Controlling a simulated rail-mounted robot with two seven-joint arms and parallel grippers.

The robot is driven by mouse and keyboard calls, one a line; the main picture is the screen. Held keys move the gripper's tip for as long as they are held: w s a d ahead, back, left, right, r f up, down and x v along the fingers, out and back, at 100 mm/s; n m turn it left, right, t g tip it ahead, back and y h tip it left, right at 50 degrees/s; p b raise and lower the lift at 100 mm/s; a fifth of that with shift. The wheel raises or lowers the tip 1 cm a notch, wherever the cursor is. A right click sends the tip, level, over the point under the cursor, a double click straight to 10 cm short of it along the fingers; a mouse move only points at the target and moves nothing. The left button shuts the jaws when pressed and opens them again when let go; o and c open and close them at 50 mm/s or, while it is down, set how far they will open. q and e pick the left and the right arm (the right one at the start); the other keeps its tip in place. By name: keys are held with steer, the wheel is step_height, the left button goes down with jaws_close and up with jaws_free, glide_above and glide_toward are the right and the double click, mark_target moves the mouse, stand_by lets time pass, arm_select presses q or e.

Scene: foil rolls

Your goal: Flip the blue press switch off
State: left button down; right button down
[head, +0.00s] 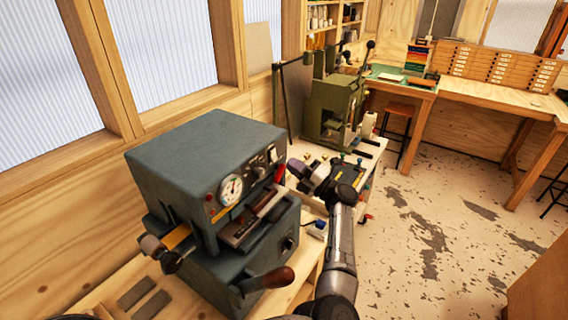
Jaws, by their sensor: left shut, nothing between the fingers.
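The blue-grey press (205,150) stands on the bench at the left, with a round white gauge (230,190) on its front. A small pale switch-like part (272,155) sits on the front near the upper right corner; whether it is on or off is too small to tell. My left gripper (296,168) is shut and empty, just right of the press front and close to that part. Its fingertips are small in view, and I cannot tell whether they touch the press.
A red handle (280,173) is on the press front, close to my gripper. A wooden-handled lever (268,281) sticks out below. A green machine (335,105) stands behind on the bench. Open floor (430,220) lies to the right.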

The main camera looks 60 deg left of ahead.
arm_select(q)
steer(key=w+d+b, duration=0.1)
steer(key=w+d, duration=0.2)
steer(key=d, duration=0.4)
steer(key=shift+w+d, duration=0.35)
steer(key=shift+d, duration=0.05)
steer(key=shift+s+r, duration=0.1)
steer(key=shift+r, duration=0.05)
